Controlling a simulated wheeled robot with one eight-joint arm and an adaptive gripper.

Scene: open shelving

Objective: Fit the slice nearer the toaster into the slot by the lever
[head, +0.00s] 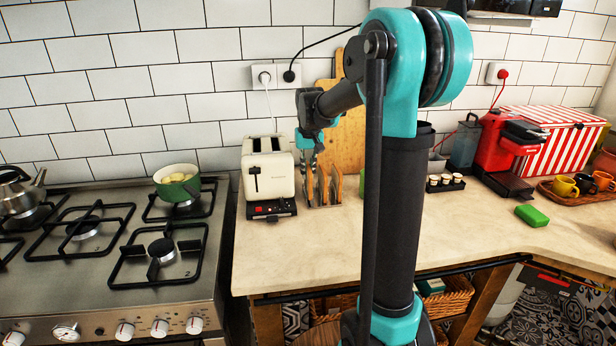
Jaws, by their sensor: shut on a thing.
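The cream toaster (283,181) stands on the counter by the wall, right of the stove. Its slots (265,144) are on top and its dark lever (257,181) is on the front. Just right of it is a small rack (323,205) with upright bread slices (336,183). My gripper (311,168) points down at the rack, at the side nearer the toaster. It is shut on the slice nearer the toaster (310,188), which still appears to be within the rack. The fingertips are small and partly blurred into the slice.
A wooden board (345,120) leans on the wall behind the rack. A green pot (178,190) sits on the stove left of the toaster. Small cups on a dark tray (446,186), a green sponge (531,215) and a red coffee machine (497,150) are to the right. The front counter is clear.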

